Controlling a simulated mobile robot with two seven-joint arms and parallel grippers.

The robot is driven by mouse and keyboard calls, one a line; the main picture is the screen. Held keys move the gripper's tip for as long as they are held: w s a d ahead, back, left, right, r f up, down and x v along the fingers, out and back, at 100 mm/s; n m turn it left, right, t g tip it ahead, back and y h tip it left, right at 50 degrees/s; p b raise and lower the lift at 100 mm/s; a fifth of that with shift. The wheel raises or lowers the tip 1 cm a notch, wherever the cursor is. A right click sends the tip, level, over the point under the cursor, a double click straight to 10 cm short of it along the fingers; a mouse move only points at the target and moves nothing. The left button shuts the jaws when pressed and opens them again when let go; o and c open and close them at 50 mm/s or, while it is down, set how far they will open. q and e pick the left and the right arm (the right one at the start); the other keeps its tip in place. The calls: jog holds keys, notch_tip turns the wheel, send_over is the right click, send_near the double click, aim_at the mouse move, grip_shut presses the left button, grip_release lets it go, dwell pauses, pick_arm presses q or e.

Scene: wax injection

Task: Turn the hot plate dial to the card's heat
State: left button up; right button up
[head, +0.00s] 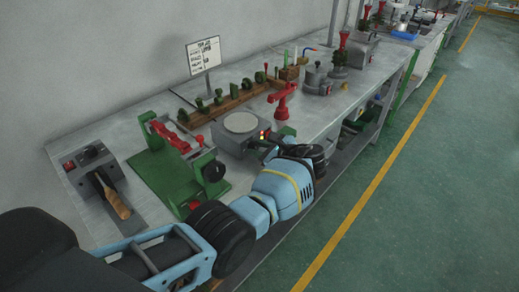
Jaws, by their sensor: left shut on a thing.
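The hot plate (241,123) is a grey box with a round pale top, standing on the workbench near the middle of the head view. Its dial is hidden behind my left gripper (266,146). My left arm reaches in from the lower left, and the gripper is at the hot plate's front right side, shut on what appears to be the dial. Small red and yellow spots show beside the gripper. The card (204,55) is white on a stand behind the hot plate; its text is too small to read. My right gripper is not in view.
A green fixture with red clamps (167,170) stands left of the hot plate. A grey box with a wooden-handled tool (108,190) is farther left. A red stand (283,102) is to the right, and a wooden rack (225,105) lies behind. The floor (400,210) is clear.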

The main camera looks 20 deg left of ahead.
pick_arm(q)
jog(key=shift+m+g, duration=0.3)
jog(key=shift+m, duration=0.1)
dwell(0.3)
jog(key=o, duration=1)
jog(key=shift+w, duration=0.1)
jog(key=shift+v, duration=3.9)
jog(key=shift+f, duration=0.1)
jog(key=shift+c, duration=0.2)
